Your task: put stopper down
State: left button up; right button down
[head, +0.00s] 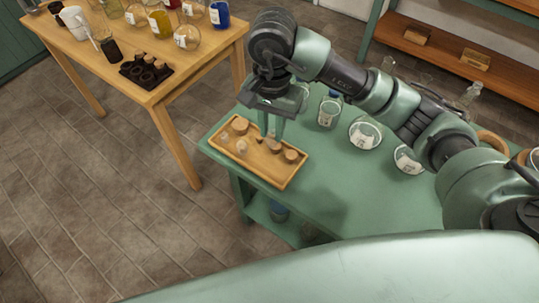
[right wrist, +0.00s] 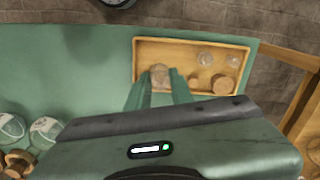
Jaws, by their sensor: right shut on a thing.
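My right gripper (head: 271,130) hangs over the green table, with its fingertips at the wooden tray (head: 225,143). It is shut on a small stopper (right wrist: 160,74), which looks pale and partly clear between the fingertips in the right wrist view. The tray also shows in that view (right wrist: 185,43). I cannot tell whether the held stopper touches the tray floor. Other stoppers stand in the tray: a cork-coloured one (head: 240,125) at the far left, another (head: 291,156) at the right, and a clear one (head: 241,147) near the front. My left gripper is not in view.
Labelled glass flasks (head: 330,112) stand on the green table behind and right of the tray. A wooden table (head: 200,60) with bottles and a dark rack (head: 146,70) is at the upper left. The green table's front middle is clear.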

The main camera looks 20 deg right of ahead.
aim_at(271, 147)
notch_tip(271, 147, down, 7)
jog(key=shift+w+f+p, duration=0.1)
jog(key=shift+f+p, duration=0.05)
jog(key=shift+p, duration=0.45)
notch_tip(271, 147, down, 5)
jog(key=shift+r+p, duration=0.1)
jog(key=shift+p, duration=0.3)
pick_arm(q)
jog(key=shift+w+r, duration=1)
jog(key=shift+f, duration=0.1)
pick_arm(e)
jog(key=shift+f+b, duration=0.3)
jog(key=c, duration=1.2)
grip_release()
jog(key=shift+r, duration=0.1)
jog(key=shift+c, duration=0.2)
